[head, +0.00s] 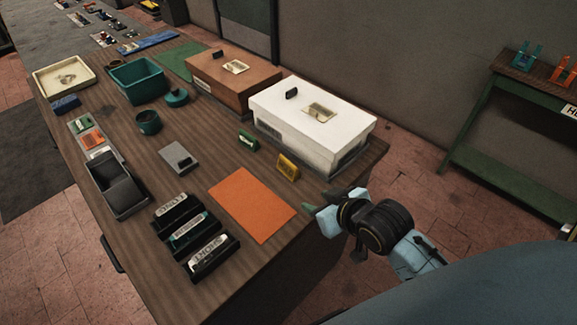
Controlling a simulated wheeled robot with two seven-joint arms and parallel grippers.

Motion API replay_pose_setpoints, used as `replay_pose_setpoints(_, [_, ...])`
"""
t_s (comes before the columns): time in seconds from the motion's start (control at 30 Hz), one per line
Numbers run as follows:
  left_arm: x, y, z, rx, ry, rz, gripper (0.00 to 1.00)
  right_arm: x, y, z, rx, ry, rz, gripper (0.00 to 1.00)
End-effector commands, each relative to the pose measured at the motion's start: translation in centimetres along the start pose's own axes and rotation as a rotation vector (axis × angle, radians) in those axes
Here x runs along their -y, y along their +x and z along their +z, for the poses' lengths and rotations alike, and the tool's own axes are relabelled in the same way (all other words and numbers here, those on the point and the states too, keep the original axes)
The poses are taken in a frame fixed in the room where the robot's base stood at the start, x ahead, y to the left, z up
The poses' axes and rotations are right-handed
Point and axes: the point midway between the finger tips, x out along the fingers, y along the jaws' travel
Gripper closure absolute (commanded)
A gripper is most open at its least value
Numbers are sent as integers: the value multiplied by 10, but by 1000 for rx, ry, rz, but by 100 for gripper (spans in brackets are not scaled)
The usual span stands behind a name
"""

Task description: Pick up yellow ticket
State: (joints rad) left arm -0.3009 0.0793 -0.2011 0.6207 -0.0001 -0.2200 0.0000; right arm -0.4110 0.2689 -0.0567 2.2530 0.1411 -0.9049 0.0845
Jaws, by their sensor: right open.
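The yellow ticket (288,168) is a small yellow piece with dark marks on its face. It stands on the wooden table in front of the white box, near the table's right edge. My right gripper (318,208) is open and empty by the table's right edge, below and to the right of the yellow ticket and apart from it. My left gripper is not in view.
A similar green ticket (248,140) stands left of the yellow one. The white box (318,118) rises close behind both. An orange sheet (252,204) lies flat in front. Black labelled holders (210,256), a grey block (179,158) and a teal bin (139,84) stand further left.

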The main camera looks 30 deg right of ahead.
Motion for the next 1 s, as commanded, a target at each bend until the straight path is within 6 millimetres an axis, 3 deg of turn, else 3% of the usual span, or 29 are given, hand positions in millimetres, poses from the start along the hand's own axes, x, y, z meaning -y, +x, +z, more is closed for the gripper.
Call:
replay_pose_setpoints(0.3, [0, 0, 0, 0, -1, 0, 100, -22, 18, -43, -203, 17, -4, 57])
replay_pose_setpoints(0.7, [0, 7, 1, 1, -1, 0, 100, -22, 83, -59, -213, 20, -5, 57])
replay_pose_setpoints(1.0, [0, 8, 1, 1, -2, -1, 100, -22, 104, -65, -213, 20, -6, 57])
